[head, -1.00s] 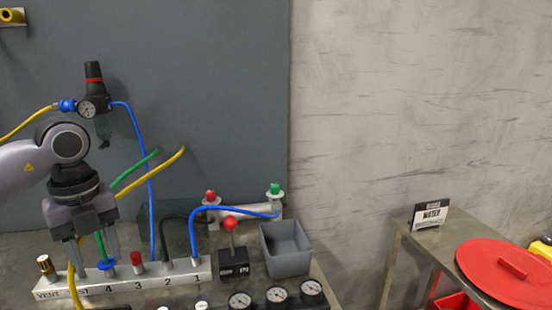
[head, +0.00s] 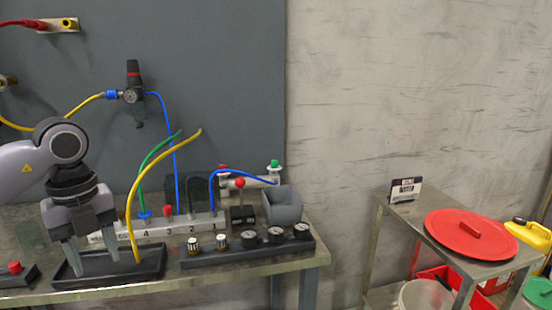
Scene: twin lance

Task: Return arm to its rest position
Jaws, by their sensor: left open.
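My left arm comes in from the left, and my left gripper (head: 95,262) points down with its two fingers apart and nothing visible between them. It is in front of the numbered manifold (head: 155,231), with its fingertips at or over the black tray (head: 90,283); I cannot tell whether they touch it. A yellow hose (head: 131,205) hangs just right of the fingers, its lower end at the tray. The gripper hides the left end of the manifold. My right gripper is not in view.
A red button box (head: 14,272) sits left of the tray. A side table (head: 400,209) with a red lid (head: 470,236) stands at right.

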